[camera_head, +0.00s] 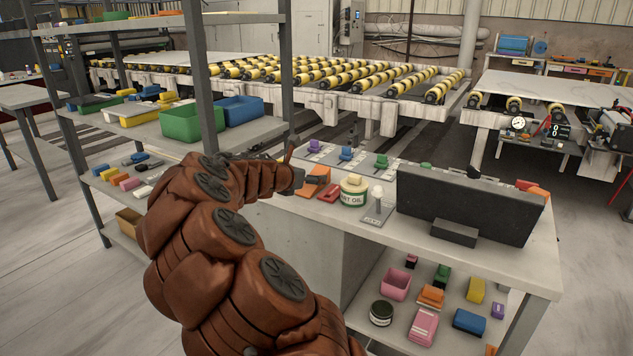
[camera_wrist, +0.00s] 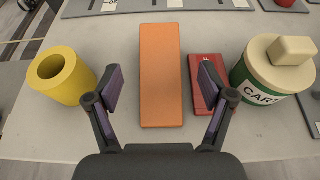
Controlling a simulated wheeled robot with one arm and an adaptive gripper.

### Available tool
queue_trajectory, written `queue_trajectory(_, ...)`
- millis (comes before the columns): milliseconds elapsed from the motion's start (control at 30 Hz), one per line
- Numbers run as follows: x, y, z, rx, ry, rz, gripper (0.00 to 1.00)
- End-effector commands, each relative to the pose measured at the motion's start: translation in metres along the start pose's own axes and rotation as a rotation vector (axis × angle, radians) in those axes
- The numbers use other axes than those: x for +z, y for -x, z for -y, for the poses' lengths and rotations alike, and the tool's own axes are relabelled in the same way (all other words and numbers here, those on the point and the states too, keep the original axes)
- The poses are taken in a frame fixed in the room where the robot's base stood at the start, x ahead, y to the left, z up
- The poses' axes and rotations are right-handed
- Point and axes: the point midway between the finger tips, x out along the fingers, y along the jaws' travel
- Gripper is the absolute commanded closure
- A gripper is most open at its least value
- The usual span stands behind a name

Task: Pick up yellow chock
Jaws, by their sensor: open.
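In the wrist view, my gripper (camera_wrist: 162,88) is open and empty. Its two fingers stand apart on either side of a long orange block (camera_wrist: 160,75), which lies on the light worktop. In the head view this block (camera_head: 314,186) looks orange and wedge-shaped, partly hidden behind my gripper (camera_head: 308,181). I cannot tell whether the fingers touch it. No clearly yellow chock shows on the worktop. A yellow hollow cylinder (camera_wrist: 60,75) stands left of the left finger. A yellow block (camera_head: 476,290) lies on the shelf under the worktop.
A red flat piece (camera_wrist: 206,80) lies close to the right finger. A green can with a cream lid (camera_wrist: 272,72) stands further right. A dark panel (camera_head: 468,205) stands on the worktop's right.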

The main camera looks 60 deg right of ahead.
Motion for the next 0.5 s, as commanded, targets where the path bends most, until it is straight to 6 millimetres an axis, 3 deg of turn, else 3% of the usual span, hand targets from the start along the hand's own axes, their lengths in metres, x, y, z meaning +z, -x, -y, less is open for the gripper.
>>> queue_trajectory(300, -0.006, -0.036, 0.0, -0.004, -0.001, -0.003, 0.19)
queue_trajectory(500, -0.004, -0.048, 0.0, -0.003, -0.002, -0.001, 0.19)
